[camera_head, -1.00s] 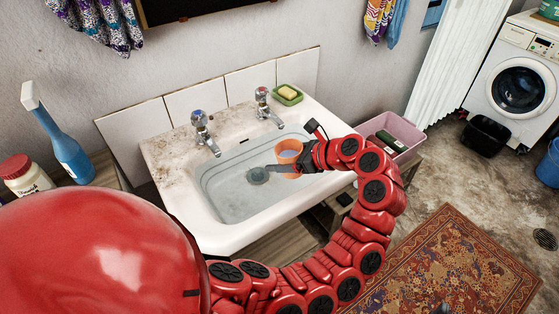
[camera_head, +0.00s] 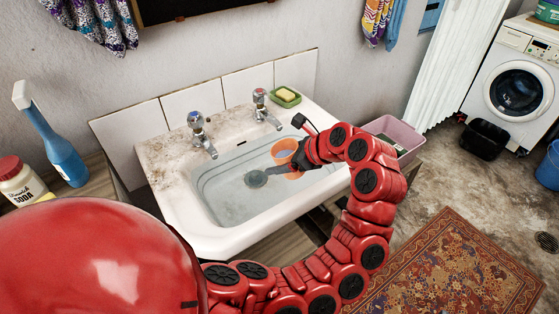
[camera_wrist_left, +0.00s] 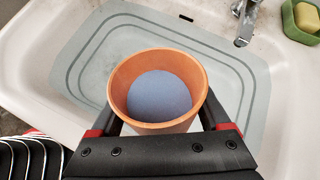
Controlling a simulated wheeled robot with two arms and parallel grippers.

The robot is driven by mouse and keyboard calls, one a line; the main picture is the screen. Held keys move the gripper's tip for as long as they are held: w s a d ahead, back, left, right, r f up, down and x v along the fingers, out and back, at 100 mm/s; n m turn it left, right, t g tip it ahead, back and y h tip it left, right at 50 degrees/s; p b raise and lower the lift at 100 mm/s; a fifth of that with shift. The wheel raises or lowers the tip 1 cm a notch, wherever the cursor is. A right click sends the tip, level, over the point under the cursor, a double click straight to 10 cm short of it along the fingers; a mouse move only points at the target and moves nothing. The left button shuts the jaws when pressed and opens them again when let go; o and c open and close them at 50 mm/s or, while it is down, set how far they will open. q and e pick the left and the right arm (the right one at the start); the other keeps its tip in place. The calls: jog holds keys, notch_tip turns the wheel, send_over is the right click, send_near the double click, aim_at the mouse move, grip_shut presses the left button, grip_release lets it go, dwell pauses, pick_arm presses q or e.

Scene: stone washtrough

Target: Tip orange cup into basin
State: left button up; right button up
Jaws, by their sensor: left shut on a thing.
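My left gripper (camera_head: 288,164) is shut on the orange cup (camera_head: 283,148) and holds it over the right part of the white basin (camera_head: 225,243). In the left wrist view the cup (camera_wrist_left: 158,118) sits between the two black fingers, with its open rim facing the camera and smooth blue-grey contents inside. The basin (camera_wrist_left: 30,68) lies behind it there, with a pale grey interior. The fingers partly hide the cup in the head view, so its exact tilt is hard to tell. My right gripper is not in view.
Two taps (camera_head: 200,135) (camera_head: 263,107) stand along the basin's back edge. A green soap dish (camera_head: 285,97) sits at the back right corner. A blue spray bottle (camera_head: 55,140) and a white jar (camera_head: 22,183) stand left. A pink tub (camera_head: 385,126) is right of the basin.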

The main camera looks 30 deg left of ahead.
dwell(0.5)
pick_arm(q)
jog(key=shift+f+h+b, duration=0.15)
jog(key=shift+h+b, duration=0.45)
jog(key=shift+b, duration=0.15)
jog(key=shift+t+h, duration=0.3)
jog(key=shift+f+n+t+h+b, duration=0.2)
jog(key=shift+n+t+h+b, duration=0.15)
jog(key=shift+h+b, duration=0.35)
jog(key=shift+h, duration=0.3)
